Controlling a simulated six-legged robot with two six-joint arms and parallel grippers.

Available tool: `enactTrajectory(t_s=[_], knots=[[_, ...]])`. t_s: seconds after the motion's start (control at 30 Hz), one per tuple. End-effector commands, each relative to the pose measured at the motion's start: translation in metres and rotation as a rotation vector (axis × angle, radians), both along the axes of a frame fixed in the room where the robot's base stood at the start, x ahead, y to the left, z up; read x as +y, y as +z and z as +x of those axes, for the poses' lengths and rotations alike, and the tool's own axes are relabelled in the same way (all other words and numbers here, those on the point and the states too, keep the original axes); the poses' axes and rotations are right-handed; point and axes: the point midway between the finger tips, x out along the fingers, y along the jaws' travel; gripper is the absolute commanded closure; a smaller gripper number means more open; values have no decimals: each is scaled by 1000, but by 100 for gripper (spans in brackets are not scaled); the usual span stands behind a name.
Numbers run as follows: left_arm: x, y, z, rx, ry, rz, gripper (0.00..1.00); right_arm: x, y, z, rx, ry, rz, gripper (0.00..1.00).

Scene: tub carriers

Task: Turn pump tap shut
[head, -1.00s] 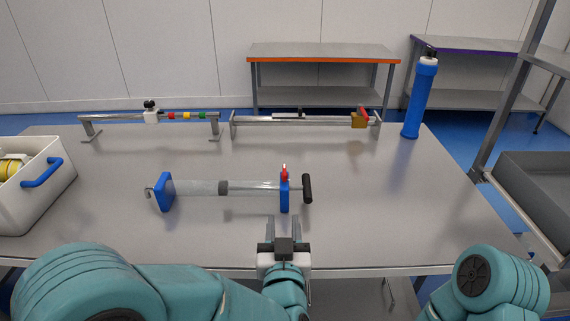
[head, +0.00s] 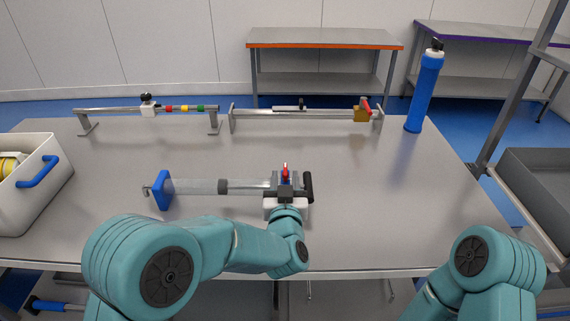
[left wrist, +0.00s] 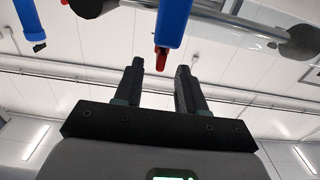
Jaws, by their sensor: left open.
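The pump is a clear tube (head: 200,187) lying across the table, with a blue end plate (head: 161,189) at its left and a black handle (head: 308,187) at its right. Its small red tap (head: 285,172) stands at the top of the right blue end block, which my left gripper (head: 285,182) mostly hides. In the left wrist view the red tap (left wrist: 161,58) hangs from the blue block (left wrist: 173,20), in line with the gap between the fingertips of my open left gripper (left wrist: 158,70). I cannot tell whether a finger touches it. My right gripper is out of view.
A white tub (head: 45,195) with a blue handle stands at the left. Two metal rail fixtures stand at the back, one with coloured bands (head: 185,108), one with a brass block (head: 361,115). A blue cylinder (head: 424,92) stands at the back right. The table's right part is clear.

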Motion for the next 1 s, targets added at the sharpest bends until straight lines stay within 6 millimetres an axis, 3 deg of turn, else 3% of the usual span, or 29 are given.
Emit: enactTrajectory(t_s=[0.2,0.6,0.67,0.73,1.0], knots=[[1,0,34,0,2,0,60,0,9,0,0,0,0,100],[0,-1,44,0,-1,1,60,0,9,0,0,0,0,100],[0,-1,44,0,0,1,76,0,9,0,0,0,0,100],[0,0,44,0,0,1,99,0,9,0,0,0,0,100],[1,-1,44,-3,-12,0,100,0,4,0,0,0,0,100]])
